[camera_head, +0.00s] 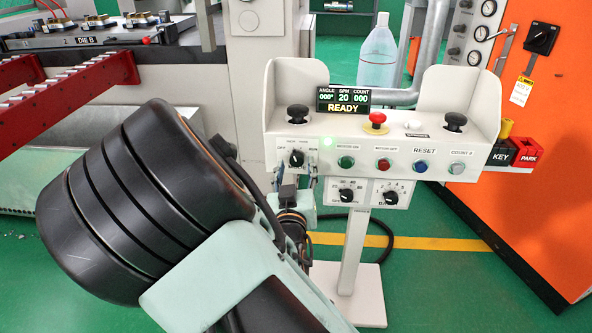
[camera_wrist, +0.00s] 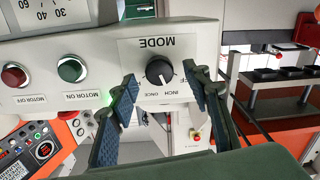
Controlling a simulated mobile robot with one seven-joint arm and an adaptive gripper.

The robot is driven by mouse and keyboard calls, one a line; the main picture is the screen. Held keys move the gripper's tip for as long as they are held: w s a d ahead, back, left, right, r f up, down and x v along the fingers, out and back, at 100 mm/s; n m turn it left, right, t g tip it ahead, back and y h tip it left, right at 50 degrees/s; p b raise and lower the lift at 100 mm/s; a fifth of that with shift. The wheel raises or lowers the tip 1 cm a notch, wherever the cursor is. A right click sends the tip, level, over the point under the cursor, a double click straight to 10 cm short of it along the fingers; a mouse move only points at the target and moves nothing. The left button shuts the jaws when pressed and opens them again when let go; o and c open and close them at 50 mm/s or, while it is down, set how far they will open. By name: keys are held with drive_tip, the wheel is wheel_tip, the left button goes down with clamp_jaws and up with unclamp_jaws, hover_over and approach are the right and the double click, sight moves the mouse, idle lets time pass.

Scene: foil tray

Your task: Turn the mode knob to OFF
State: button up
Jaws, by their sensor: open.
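The mode knob (camera_wrist: 159,72) is a round black knob on a white plate marked MODE, upside down in the wrist view. A white mark on it points toward the lower edge, near the INCH and ONCE labels. In the head view the knob (camera_head: 296,158) is at the left of the control panel, with OFF printed at its left. My gripper (camera_wrist: 160,80) is open, its two blue-padded fingers on either side of the knob. I cannot tell whether they touch it. In the head view my gripper (camera_head: 294,192) is just below the knob, partly hidden by my arm.
The panel (camera_head: 330,128) also carries a green button (camera_head: 346,162), a red button (camera_head: 383,164) and a red mushroom button (camera_head: 375,122). A display (camera_head: 343,100) reads READY. Two lower dials (camera_head: 347,194) sit close to my gripper. An orange cabinet (camera_head: 550,130) stands at the right.

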drive_tip(key=shift+w, duration=0.65)
drive_tip(key=c, duration=1.2)
drive_tip(key=shift+o, duration=0.2)
drive_tip(key=shift+r+n+p, duration=0.1)
drive_tip(key=shift+n+p, duration=0.2)
drive_tip(key=shift+p, duration=0.05)
drive_tip(key=n+p, duration=0.2)
drive_tip(key=shift+n, duration=0.4)
drive_tip(key=shift+n+p, duration=1.8)
drive_tip(key=shift+n, duration=0.4)
